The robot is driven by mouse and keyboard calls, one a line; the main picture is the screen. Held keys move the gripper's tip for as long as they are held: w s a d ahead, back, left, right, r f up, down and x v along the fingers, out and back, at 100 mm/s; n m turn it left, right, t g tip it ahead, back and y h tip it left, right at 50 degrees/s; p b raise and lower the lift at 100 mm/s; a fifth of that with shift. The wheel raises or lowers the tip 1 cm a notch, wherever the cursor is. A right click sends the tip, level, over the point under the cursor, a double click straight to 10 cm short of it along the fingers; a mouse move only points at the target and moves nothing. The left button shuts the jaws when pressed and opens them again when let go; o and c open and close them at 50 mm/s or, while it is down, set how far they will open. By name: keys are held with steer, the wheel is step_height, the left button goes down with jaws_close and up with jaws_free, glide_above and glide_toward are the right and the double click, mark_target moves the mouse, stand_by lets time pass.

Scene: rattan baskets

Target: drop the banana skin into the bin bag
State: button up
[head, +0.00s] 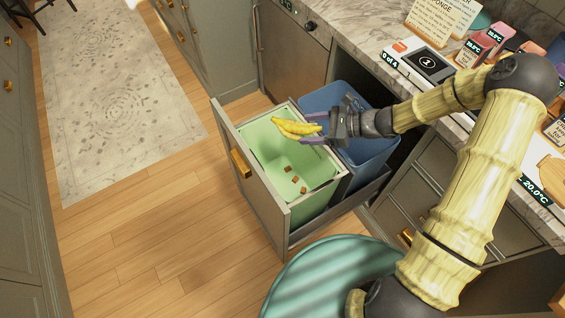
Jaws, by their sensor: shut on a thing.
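The banana skin (293,128) is yellow and sits between the fingers of my gripper (312,130). The gripper is shut on it and holds it over the green bin (254,138) in the pulled-out drawer. The green bin has a light green inside, which may be a bag lining, and several small brown bits lie in it. The skin looks to be above the bin's back right part; its exact height is hard to tell.
A blue bin (372,153) stands behind the green one in the same drawer (262,205). The counter (360,30) at the right holds signs and pink-topped containers. A teal round surface (320,275) is at the bottom. Wooden floor is clear to the left.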

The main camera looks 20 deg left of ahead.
steer(key=w+f+b, duration=0.1)
steer(key=a+f+b, duration=0.1)
steer(key=f, duration=0.1)
steer(key=shift+w+a, duration=0.1)
steer(key=shift+w, duration=0.3)
steer(key=shift+s, duration=0.3)
steer(key=shift+f, duration=0.1)
step_height(320, 180, down, 6)
steer(key=b, duration=0.5)
